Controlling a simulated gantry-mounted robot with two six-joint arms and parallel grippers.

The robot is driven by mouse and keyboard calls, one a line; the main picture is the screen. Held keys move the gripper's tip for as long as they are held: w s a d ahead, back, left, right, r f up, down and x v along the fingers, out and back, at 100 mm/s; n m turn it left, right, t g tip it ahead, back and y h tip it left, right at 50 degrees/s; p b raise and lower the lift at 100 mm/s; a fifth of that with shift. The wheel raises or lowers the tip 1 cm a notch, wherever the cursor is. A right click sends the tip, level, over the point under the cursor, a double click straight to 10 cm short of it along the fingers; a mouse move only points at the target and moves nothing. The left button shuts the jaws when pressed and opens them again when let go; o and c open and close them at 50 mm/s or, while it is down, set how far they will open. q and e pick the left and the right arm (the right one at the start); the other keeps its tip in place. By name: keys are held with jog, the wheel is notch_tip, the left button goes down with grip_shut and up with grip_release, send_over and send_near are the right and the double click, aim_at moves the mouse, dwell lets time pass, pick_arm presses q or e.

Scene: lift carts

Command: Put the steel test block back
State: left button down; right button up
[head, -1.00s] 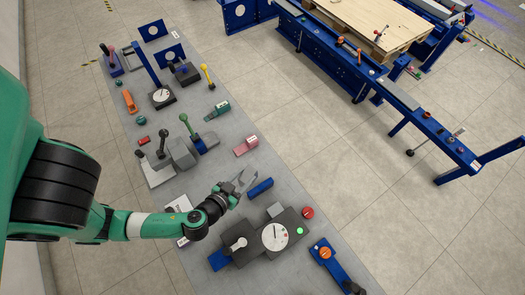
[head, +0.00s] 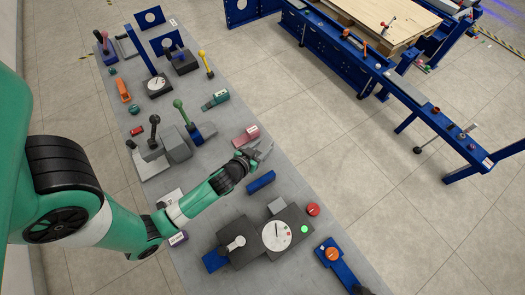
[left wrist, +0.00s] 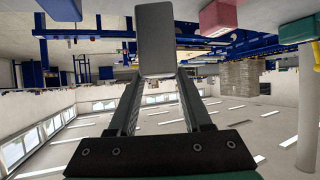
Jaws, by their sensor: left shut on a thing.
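My left gripper (head: 262,152) is over the grey bench beside the pink block. In the left wrist view its two fingers (left wrist: 155,80) are shut on a plain grey block, which I take for the steel test block (left wrist: 155,38). The block sticks out beyond the fingertips; in the head view it is small and hard to tell from the fingers. A dark tester with a round white dial (head: 276,236) stands nearer on the bench. A grey block-like part (head: 276,206) sits at its far side. My right gripper is not in view.
A blue block (head: 261,182) lies just below the gripper, and a pink block (head: 246,136) lies close by. A green block (head: 215,100) is farther back. Lever fixtures (head: 183,135) stand to the left. A red button (head: 313,209) is beside the tester.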

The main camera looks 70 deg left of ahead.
aim_at(259, 154)
pick_arm(q)
jog(key=f+b, duration=0.3)
jog(key=shift+w+a+f, duration=0.3)
jog(key=shift+w, duration=0.1)
jog(key=shift+s+f+b, duration=0.1)
jog(key=shift+f+b, duration=0.15)
jog(key=shift+b, duration=0.15)
jog(key=shift+r, duration=0.2)
jog(key=shift+f, duration=0.2)
jog(key=shift+c, duration=1.7)
grip_release()
